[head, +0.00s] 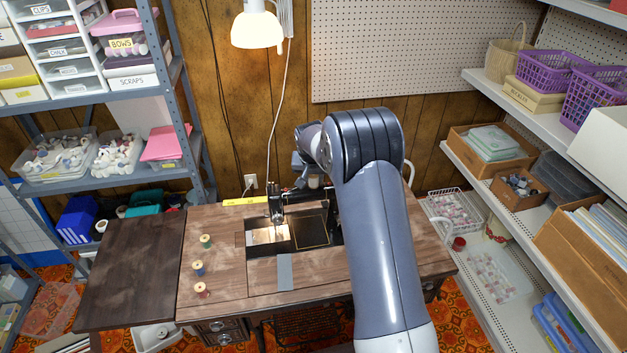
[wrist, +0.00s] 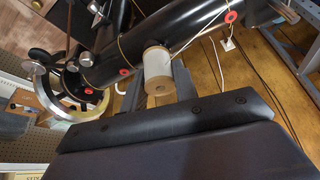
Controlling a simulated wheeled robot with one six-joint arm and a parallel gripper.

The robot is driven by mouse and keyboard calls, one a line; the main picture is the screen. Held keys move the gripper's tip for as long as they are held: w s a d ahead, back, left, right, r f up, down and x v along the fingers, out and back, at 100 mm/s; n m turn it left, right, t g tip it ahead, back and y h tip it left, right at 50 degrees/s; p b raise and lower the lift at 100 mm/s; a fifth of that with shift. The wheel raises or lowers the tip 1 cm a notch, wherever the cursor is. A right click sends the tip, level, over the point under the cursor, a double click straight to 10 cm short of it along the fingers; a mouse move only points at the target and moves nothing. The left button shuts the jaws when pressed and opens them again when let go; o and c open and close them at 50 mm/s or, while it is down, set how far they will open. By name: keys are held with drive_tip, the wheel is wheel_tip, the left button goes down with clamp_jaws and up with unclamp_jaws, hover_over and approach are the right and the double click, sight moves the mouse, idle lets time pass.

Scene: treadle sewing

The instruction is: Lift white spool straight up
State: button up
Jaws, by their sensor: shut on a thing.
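The white spool (wrist: 157,66) shows in the wrist view, with a tan end facing the camera and white thread running beside it. My gripper (wrist: 158,82) is shut on the spool, with a grey finger at either side. The black sewing machine (wrist: 112,58) lies right behind the spool in this view; I cannot tell whether the spool is clear of its pin. In the head view the black machine (head: 276,205) stands in the wooden table, partly hidden by my arm.
Several coloured thread spools (head: 198,267) stand on the left of the table (head: 215,290). A lamp (head: 257,28) hangs above the machine. The machine's handwheel (wrist: 55,100) is at left in the wrist view. Shelves stand at both sides.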

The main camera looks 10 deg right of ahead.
drive_tip(key=shift+c, duration=0.5)
drive_tip(key=shift+r, duration=0.2)
wheel_tip(320, 180, up, 15)
drive_tip(key=p, duration=0.2)
drive_tip(key=shift+r, duration=0.15)
idle(0.3)
